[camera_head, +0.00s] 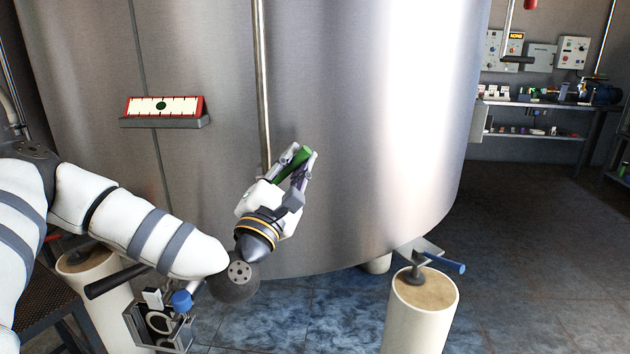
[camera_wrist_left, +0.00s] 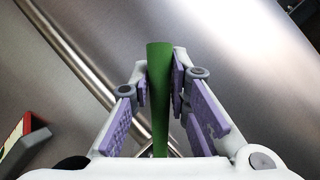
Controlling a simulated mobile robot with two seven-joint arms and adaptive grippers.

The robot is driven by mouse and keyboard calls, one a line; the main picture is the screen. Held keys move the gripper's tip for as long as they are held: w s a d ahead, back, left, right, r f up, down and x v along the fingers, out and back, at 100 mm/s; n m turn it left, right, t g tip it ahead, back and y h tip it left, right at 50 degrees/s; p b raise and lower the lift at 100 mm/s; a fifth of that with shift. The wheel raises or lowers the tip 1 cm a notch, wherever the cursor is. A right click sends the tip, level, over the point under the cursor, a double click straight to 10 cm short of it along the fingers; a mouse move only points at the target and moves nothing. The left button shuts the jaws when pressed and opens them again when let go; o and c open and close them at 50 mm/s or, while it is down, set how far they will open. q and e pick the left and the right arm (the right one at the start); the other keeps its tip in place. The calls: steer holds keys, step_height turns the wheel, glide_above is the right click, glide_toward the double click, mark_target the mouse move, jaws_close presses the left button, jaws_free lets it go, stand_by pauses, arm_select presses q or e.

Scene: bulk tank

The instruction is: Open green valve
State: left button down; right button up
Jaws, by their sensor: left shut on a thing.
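The green valve handle (camera_head: 293,162) is at the front of the steel tank, beside a thin vertical pipe. My left gripper (camera_head: 301,160) is shut on this handle, with part of the green showing between the fingers. In the left wrist view the green handle (camera_wrist_left: 160,90) stands between the purple finger pads of my left gripper (camera_wrist_left: 160,88). The handle's lower end and the valve body are mostly hidden by the gripper. My right gripper does not show in either view.
The steel tank (camera_head: 340,120) fills the middle. A red-framed gauge (camera_head: 163,106) sits on its wall at left. A blue-handled part (camera_head: 449,264) is beside a pale pillar (camera_head: 420,320) at lower right. A workbench (camera_head: 540,104) stands at the far right; the floor between is clear.

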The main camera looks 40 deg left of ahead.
arm_select(q)
steer(key=n, duration=0.1)
steer(key=n+y+b, duration=0.1)
steer(key=s+a+n+y+b, duration=0.1)
steer(key=shift+r+n, duration=0.25)
steer(key=shift+n, duration=0.05)
steer(key=shift+s+a+r+n+y+b, duration=0.15)
steer(key=shift+n+y+b, duration=0.1)
steer(key=shift+n+y, duration=0.2)
steer(key=shift+s+a+r+n+y+b, duration=0.15)
steer(key=shift+n+y+b, duration=0.1)
steer(key=shift+n+y, duration=0.15)
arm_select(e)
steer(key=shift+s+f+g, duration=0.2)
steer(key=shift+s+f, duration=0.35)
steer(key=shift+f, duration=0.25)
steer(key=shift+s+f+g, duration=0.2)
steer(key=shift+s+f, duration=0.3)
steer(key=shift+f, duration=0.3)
arm_select(q)
steer(key=shift+r, duration=0.1)
steer(key=c, duration=1.5)
jaws_free()
steer(key=v, duration=1.2)
steer(key=shift+w, duration=0.1)
